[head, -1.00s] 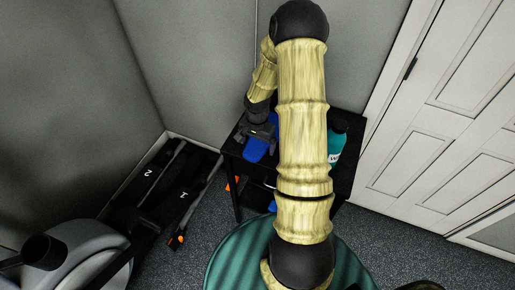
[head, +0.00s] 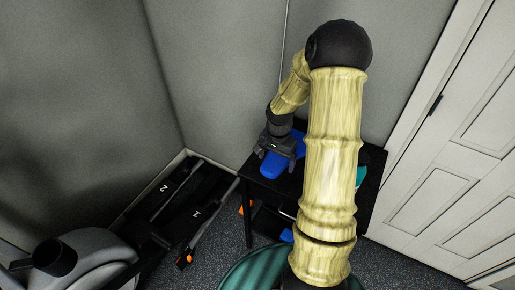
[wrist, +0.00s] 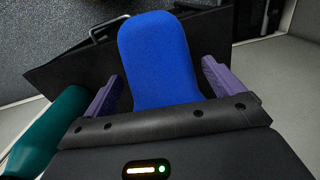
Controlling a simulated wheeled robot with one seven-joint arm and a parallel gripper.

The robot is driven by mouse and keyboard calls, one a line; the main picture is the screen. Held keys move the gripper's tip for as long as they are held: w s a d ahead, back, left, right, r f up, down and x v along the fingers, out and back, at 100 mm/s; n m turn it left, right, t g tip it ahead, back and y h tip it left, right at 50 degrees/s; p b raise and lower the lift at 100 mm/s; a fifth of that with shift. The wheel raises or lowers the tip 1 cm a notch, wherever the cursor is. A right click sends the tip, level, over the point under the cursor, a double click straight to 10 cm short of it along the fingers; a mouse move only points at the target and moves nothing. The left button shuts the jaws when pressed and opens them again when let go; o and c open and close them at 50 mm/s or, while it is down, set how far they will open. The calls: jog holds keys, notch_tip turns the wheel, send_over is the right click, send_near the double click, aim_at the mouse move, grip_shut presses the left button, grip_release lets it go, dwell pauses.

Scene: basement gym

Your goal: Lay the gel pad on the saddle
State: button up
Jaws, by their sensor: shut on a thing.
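The gel pad is the blue, rounded pad (head: 279,163) at the left part of the small black table (head: 263,185) in the head view. It also shows in the wrist view (wrist: 158,62), pointing away from the gripper. My gripper (head: 279,148) is over the pad's near end, shut on it, with the purple fingers (wrist: 164,85) along both sides. I cannot tell whether the pad still touches the tabletop.
A teal bottle (head: 361,176) stands on the table's right side, mostly hidden by my arm. Black benches or rails marked 1 and 2 (head: 185,200) lie left of the table. Walls close in behind, and a white door (head: 460,170) is at the right. Some dark carpet is free.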

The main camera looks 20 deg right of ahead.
jog(key=w+a+r+n+p, duration=0.1)
jog(key=a+r+n+p, duration=0.1)
jog(key=a+n+p, duration=0.3)
jog(key=a+r+n+p, duration=0.1)
jog(key=a+n+p, duration=0.5)
jog(key=a+p, duration=0.3)
jog(key=shift+w+r+p, duration=0.35)
jog(key=shift+w+p, duration=0.05)
jog(key=shift+p, duration=0.7)
jog(key=shift+w, duration=0.1)
